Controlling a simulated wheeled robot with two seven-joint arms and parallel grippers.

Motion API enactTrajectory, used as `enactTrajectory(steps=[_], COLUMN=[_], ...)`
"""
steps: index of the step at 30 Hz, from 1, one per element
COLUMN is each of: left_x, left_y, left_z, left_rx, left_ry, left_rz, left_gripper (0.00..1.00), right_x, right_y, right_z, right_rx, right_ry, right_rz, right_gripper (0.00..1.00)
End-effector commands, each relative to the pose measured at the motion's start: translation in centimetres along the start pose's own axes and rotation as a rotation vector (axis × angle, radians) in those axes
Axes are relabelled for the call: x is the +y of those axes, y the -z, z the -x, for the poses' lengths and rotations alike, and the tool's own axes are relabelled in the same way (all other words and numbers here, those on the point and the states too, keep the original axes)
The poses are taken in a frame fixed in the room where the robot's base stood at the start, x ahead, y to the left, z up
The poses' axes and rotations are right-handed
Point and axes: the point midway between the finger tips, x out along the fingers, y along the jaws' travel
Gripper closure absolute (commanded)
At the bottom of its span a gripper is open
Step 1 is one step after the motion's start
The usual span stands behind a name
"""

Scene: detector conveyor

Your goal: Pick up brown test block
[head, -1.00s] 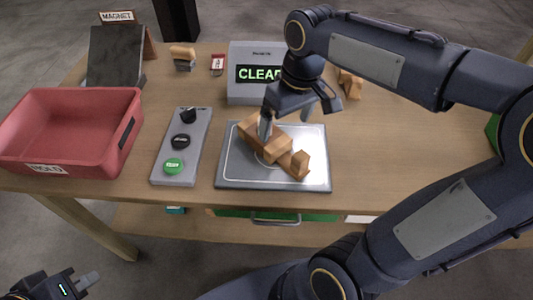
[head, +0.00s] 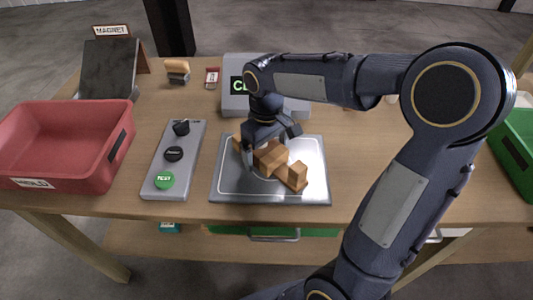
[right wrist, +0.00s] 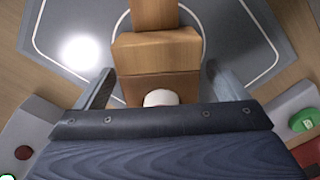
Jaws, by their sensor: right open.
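Brown wooden block pieces (head: 270,158) lie in a slanting row on the grey metal plate (head: 225,190). I cannot tell whether they are one piece or several. In the right wrist view, the brown wood (right wrist: 157,52) runs up from between my fingers, with a small white rounded spot at its near end. My right gripper (head: 262,142) is low over the far left end of the row, partly hiding it. In the right wrist view the right gripper (right wrist: 162,86) is open, one finger on each side of the wood, with gaps visible. My left gripper is not in view.
A red bin (head: 60,120) stands at the left. A grey control panel (head: 160,187) with a green button (head: 165,180) is left of the plate. A display box (head: 235,101) stands behind it. A green bin (head: 518,145) is at the right edge.

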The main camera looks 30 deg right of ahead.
Motion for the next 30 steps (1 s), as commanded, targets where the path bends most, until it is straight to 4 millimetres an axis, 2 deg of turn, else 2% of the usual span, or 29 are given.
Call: enactTrajectory(steps=[4, 17, 25, 30], left_x=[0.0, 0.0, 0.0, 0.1], left_y=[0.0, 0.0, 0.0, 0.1], left_z=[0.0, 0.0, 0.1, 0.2], left_rx=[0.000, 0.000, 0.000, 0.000], left_ry=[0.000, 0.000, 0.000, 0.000], left_rz=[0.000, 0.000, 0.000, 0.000], left_gripper=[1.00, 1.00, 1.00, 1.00], right_x=[0.0, 0.0, 0.0, 0.0], right_y=[0.0, 0.0, 0.0, 0.1], right_z=[0.0, 0.1, 0.3, 1.4], right_rx=[0.000, 0.002, 0.002, 0.004], right_ry=[0.000, 0.000, 0.000, 0.000], right_rz=[-0.001, -0.001, -0.001, -0.001], right_gripper=[0.09, 0.65, 0.66, 0.66])
